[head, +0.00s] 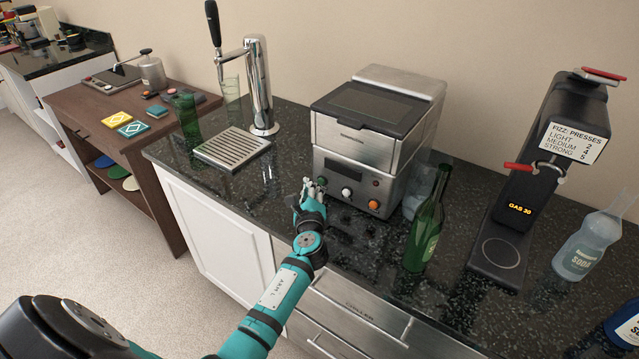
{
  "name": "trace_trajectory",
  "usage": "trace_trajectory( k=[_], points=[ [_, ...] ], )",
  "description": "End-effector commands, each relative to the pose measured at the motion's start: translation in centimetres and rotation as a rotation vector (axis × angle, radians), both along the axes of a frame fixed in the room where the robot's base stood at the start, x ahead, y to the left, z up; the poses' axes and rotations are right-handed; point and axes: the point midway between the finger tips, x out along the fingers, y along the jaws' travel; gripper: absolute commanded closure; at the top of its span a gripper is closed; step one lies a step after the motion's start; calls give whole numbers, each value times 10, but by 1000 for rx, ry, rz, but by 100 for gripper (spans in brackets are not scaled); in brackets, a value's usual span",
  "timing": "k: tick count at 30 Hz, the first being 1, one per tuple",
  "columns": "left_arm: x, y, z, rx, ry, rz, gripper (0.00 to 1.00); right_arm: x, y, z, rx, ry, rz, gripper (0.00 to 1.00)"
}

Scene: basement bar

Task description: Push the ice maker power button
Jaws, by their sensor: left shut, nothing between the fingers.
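The ice maker (357,137) is a silver box with a dark lid on the black speckled counter. My right gripper is out of view.
A green bottle (427,220) stands right of the ice maker, with a clear glass behind it. Further right are a black soda press (541,165) and a soda bottle (592,246). A beer tap (259,85) and drip tray (232,149) stand to the left.

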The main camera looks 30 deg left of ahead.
Motion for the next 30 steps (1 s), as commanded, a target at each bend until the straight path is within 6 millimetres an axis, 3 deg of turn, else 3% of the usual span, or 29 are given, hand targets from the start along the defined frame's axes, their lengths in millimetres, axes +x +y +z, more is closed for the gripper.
trace_trajectory(
  k=[30],
  points=[
    [9,-1,0,0,0,0,100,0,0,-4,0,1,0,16]
  ],
)
